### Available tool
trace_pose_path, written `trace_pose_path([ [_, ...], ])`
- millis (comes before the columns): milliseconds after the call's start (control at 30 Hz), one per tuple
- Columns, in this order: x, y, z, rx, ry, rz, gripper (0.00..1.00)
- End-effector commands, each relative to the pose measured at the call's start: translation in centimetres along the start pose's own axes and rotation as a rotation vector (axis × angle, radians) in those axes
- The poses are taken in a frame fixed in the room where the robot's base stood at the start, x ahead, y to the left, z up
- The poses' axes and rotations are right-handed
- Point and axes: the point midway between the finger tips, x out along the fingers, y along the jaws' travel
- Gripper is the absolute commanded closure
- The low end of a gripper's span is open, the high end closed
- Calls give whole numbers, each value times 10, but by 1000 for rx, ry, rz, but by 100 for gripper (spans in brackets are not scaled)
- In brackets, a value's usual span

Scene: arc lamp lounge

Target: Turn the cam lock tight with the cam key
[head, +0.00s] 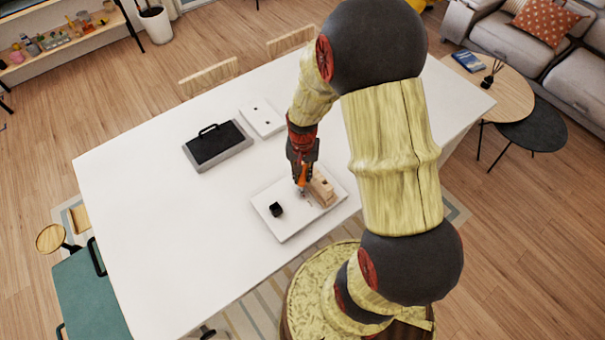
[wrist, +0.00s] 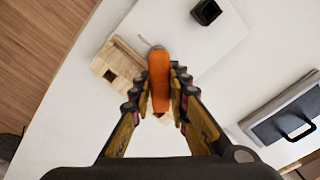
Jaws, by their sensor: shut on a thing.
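My gripper (wrist: 158,98) is shut on the orange handle of the cam key (wrist: 158,75) and holds it over the white tray (wrist: 226,50). In the head view the orange of the cam key (head: 303,174) shows below my gripper (head: 302,168). A light wooden block (wrist: 122,66) lies on the tray, directly beside the key's far end; it also shows in the head view (head: 321,190). The cam lock itself is too small or hidden to make out. I cannot tell whether the key's tip touches the block.
A small black open box (head: 276,209) stands on the tray, left of the wooden block. A grey case with a black top (head: 217,146) and a white plate with dark spots (head: 263,118) lie farther back. The left part of the white table (head: 140,200) is clear.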

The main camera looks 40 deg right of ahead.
Motion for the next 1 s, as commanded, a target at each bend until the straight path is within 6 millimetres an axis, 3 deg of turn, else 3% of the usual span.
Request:
trace_pose_path([
  [333, 0, 0, 0, 43, 0, 0, 100],
  [700, 0, 0, 0, 382, 1, 0, 100],
  [1000, 0, 0, 0, 401, 1, 0, 100],
])
